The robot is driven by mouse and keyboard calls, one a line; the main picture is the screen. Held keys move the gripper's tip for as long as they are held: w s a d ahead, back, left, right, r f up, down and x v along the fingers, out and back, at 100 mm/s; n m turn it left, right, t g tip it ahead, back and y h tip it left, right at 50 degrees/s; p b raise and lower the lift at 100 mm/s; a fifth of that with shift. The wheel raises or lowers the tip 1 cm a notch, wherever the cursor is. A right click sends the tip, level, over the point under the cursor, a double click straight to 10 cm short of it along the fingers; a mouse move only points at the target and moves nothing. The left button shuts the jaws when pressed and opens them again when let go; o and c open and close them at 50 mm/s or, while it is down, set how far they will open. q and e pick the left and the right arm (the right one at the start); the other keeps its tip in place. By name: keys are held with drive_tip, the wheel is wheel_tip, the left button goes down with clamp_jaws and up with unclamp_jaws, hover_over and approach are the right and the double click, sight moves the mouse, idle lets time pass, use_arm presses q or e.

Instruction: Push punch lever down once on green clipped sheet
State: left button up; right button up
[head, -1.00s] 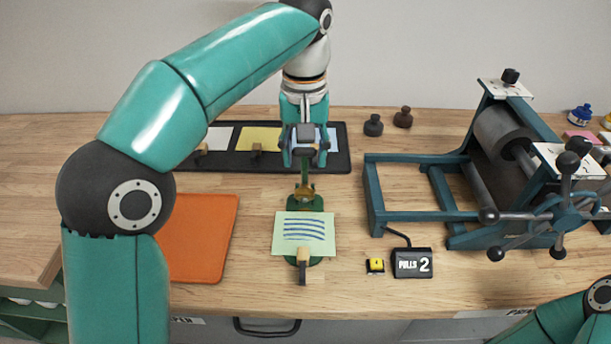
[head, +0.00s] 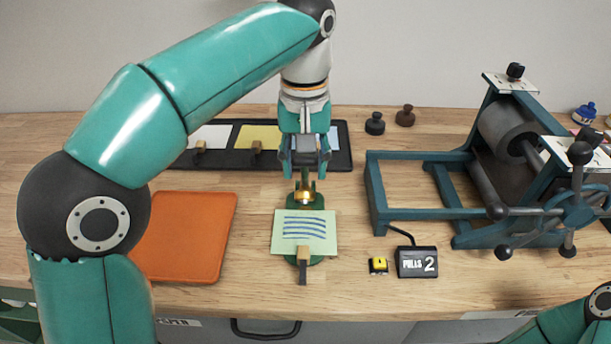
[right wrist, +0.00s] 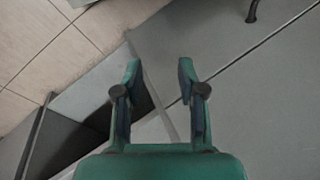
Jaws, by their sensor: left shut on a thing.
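The pale green sheet (head: 291,245) with blue wavy lines lies over the green punch base, held at its near edge by a wooden clip (head: 303,255). The punch (head: 306,197), with a brass part, stands just behind the sheet. My left gripper (head: 305,174) points down directly above and behind the brass part. It is shut on the punch lever, which its fingers mostly hide. My right gripper (right wrist: 159,72) is open and empty in the right wrist view, away from the sheet and punch.
An orange mat (head: 190,240) lies left of the sheet. A black tray (head: 344,158) with clipped sheets is behind. Right are a small yellow button (head: 379,265), a counter box (head: 416,263) reading "PULLS 2" and a blue press (head: 376,200).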

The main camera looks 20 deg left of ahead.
sight(304, 248)
use_arm(q)
drive_tip(key=shift+s+d+f+b, duration=0.25)
drive_tip(key=shift+s+f+b, duration=0.2)
drive_tip(key=shift+s+b, duration=0.2)
drive_tip(key=shift+s+d+f+b, duration=0.2)
drive_tip(key=shift+s+f+b, duration=0.25)
drive_tip(key=shift+s, duration=0.25)
drive_tip(key=shift+s+d+f+b, duration=0.2)
drive_tip(key=shift+s+f+b, duration=0.5)
drive_tip(key=shift+b, duration=0.15)
drive_tip(key=shift+s+d+f+b, duration=0.2)
drive_tip(key=shift+s+f+b, duration=0.5)
drive_tip(key=shift+b, duration=0.15)
drive_tip(key=shift+s+d+f+b, duration=0.1)
drive_tip(key=shift+s+f+b, duration=0.15)
drive_tip(key=shift+f+b, duration=0.35)
drive_tip(key=shift+s+d+f+b, duration=0.1)
drive_tip(key=shift+s+f+b, duration=0.2)
drive_tip(key=shift+f+b, duration=0.2)
drive_tip(key=shift+s+d+f+b, duration=0.1)
drive_tip(key=shift+s+f+b, duration=0.15)
drive_tip(key=shift+f+b, duration=0.35)
drive_tip(key=shift+s+f, duration=0.15)
drive_tip(key=shift+f, duration=0.25)
drive_tip(key=shift+f+b, duration=0.3)
drive_tip(key=shift+f, duration=0.15)
drive_tip(key=shift+r, duration=0.2)
